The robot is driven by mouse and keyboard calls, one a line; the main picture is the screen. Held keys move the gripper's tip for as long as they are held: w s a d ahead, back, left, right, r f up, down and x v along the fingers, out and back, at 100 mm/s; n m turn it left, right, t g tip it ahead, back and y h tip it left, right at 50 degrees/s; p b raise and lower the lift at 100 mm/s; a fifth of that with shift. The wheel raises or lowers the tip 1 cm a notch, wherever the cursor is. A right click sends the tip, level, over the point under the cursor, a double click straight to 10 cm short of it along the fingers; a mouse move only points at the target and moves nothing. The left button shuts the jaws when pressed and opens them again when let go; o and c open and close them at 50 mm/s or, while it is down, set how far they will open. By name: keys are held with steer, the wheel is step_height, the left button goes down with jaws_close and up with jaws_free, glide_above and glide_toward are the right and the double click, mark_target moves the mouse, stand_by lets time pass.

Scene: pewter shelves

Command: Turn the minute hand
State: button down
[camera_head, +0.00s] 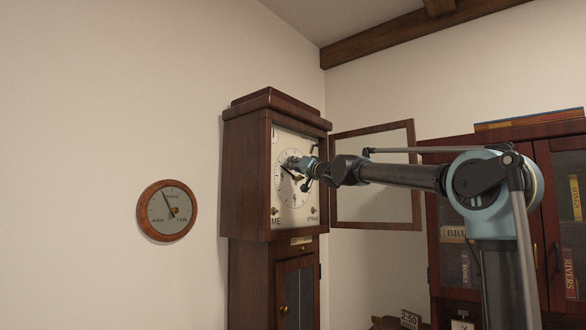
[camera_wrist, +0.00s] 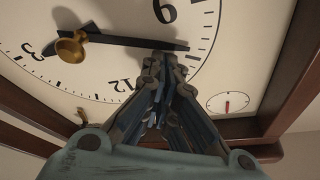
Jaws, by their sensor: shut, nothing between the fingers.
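The tall wooden clock (camera_head: 247,178) stands in the corner with its white dial (camera_head: 283,151) facing right. In the wrist view the dial looks turned, with 12 low and 9 at the top. The long dark minute hand (camera_wrist: 130,41) runs from beside a brass knob (camera_wrist: 70,48) toward the right, its tip between 9 and 12. My gripper (camera_head: 303,164) is at the dial; in the wrist view its fingertips (camera_wrist: 164,60) are shut together just below the hand, near its tip. Nothing is between them. I cannot tell whether they touch the hand.
The clock's glazed door (camera_head: 372,134) hangs open to the right, just behind my arm. A small dial with a red hand (camera_wrist: 228,103) is on the clock face. A round gauge (camera_head: 167,211) hangs on the left wall. A bookcase (camera_head: 543,152) stands at right.

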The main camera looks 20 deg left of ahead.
steer(key=r, duration=0.1)
steer(key=w+r, duration=0.1)
steer(key=r, duration=0.1)
steer(key=shift+w+d+r, duration=0.25)
steer(key=shift+w+r, duration=0.05)
steer(key=shift+r, duration=0.05)
steer(key=v, duration=1)
steer(key=w+d+m+t+h, duration=0.6)
steer(key=w+m, duration=0.3)
steer(key=m, duration=0.3)
steer(key=m+g+y, duration=0.2)
steer(key=m+g, duration=1.2)
steer(key=m, duration=0.5)
glide_toward(282, 177)
step_height(282, 177, down, 3)
steer(key=s+d, duration=0.2)
steer(key=x, duration=0.9)
steer(key=shift+a, duration=0.15)
steer(key=shift+w+d+r, duration=0.15)
steer(key=shift+w+r, duration=0.05)
steer(key=shift+r, duration=0.35)
steer(key=shift+w+d+r, duration=0.15)
steer(key=shift+w+r, duration=0.05)
steer(key=shift+r, duration=0.35)
steer(key=shift+w+d+r, duration=0.15)
steer(key=shift+w+r, duration=0.15)
steer(key=shift+r, duration=0.45)
